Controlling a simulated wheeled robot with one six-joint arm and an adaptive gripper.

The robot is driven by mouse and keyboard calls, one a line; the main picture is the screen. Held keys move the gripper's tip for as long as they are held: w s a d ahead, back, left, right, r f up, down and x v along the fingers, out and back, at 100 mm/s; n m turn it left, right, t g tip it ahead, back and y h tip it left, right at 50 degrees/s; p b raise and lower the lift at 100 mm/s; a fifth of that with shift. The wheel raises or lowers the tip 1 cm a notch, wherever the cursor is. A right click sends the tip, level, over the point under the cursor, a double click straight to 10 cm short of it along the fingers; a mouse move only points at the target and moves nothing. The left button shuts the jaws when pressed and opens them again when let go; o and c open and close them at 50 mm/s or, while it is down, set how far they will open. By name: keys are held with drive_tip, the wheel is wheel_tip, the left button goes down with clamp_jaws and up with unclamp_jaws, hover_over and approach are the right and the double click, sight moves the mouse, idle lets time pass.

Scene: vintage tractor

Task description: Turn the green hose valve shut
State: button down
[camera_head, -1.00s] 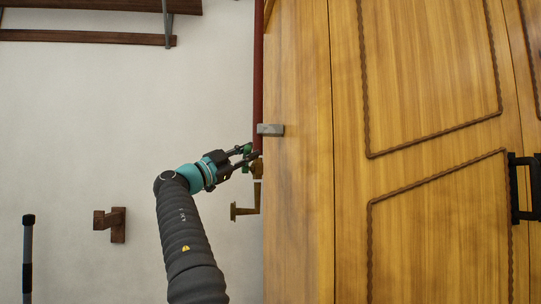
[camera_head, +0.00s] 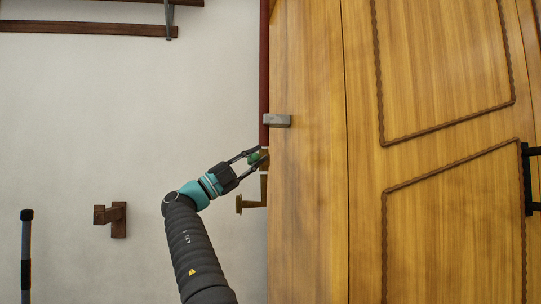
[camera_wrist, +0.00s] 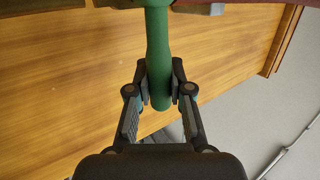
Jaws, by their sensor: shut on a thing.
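The green valve handle (camera_wrist: 159,55) hangs down from the top of the wrist view, its rounded end between my gripper's fingers. My gripper (camera_wrist: 160,88) is shut on it, one finger on each side. In the head view my gripper (camera_head: 257,156) is at the pipe beside the wooden cabinet edge, with a little of the green handle (camera_head: 254,158) showing between the fingers. The brass tap (camera_head: 252,203) sits just below, at the lower end of the dark red pipe (camera_head: 264,75). The valve body is partly hidden by the fingers.
A large wooden cabinet (camera_head: 310,210) fills the right side, close to the pipe. A grey bracket (camera_head: 277,120) sticks out above my gripper. A brown wall peg (camera_head: 112,217) and a dark pole (camera_head: 27,255) are at the left. The pale wall between is mostly clear.

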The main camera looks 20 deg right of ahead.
drive_tip(key=shift+w+f, duration=0.1)
idle(0.4)
drive_tip(key=c, duration=1)
unclamp_jaws()
drive_tip(key=shift+c, duration=0.2)
